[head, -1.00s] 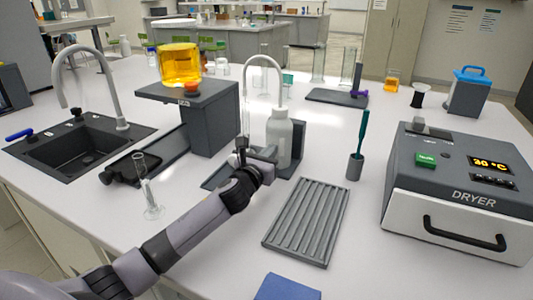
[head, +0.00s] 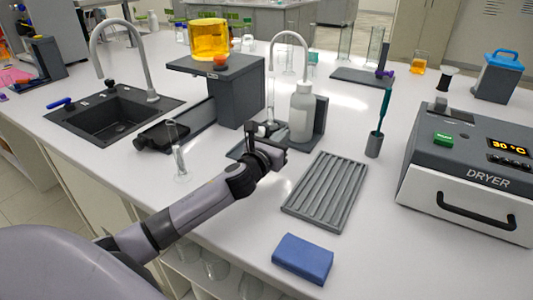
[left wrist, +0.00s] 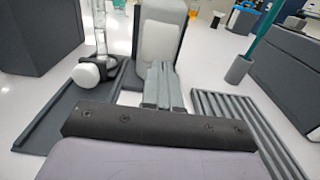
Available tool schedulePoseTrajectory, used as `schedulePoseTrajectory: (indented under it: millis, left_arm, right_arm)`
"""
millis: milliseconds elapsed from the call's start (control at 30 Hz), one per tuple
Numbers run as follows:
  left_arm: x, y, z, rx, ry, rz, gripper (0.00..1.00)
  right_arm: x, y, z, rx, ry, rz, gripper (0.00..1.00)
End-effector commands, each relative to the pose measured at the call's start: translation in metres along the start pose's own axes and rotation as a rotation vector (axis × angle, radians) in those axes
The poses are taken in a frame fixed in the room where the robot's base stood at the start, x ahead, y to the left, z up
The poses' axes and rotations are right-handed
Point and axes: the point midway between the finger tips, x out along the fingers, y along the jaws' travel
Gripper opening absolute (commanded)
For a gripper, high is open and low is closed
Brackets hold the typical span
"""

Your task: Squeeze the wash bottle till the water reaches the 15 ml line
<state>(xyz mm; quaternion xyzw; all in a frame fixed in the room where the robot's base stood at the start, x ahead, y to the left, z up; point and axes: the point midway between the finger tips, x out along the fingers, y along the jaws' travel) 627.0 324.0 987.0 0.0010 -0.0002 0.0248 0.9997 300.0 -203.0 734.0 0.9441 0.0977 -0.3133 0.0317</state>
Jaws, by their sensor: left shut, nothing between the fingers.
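The white wash bottle (head: 302,116) stands upright against a dark grey holder, its curved spout arching left over a narrow clear tube (head: 270,95). In the left wrist view the bottle (left wrist: 160,45) is straight ahead of the fingers, and the clear tube (left wrist: 100,30) stands to its left beside a white round knob (left wrist: 86,74). The water level and the 15 ml line are too small to read. My left gripper (head: 282,157) is shut and empty, in front of the bottle and apart from it; its fingers (left wrist: 161,80) also show in the wrist view. My right gripper is out of view.
A grey ribbed tray (head: 326,190) and a blue block (head: 303,258) lie at the front. A green-handled tool in a grey cup (head: 374,145) stands right of the bottle, before the dryer (head: 470,185). A glass cylinder (head: 180,155) stands left of my arm, near the sink (head: 115,115).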

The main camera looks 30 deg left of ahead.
Motion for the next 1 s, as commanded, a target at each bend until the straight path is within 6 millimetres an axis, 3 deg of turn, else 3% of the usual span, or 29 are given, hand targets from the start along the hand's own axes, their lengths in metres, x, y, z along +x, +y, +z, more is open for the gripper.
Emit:
schedulePoseTrajectory:
  millis: [300, 500, 1000]
  left_arm:
    - [-0.048, -0.001, -0.001, 0.001, 0.002, -0.002, 0.0]
    - [-0.067, -0.001, -0.001, 0.001, 0.001, -0.001, 0.0]
    - [-0.073, 0.0, -0.001, 0.0, 0.001, 0.0, 0.0]
  right_arm:
    - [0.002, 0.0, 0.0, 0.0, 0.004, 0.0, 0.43]
    - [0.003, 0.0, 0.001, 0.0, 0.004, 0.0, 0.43]
    - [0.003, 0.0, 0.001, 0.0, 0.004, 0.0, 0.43]
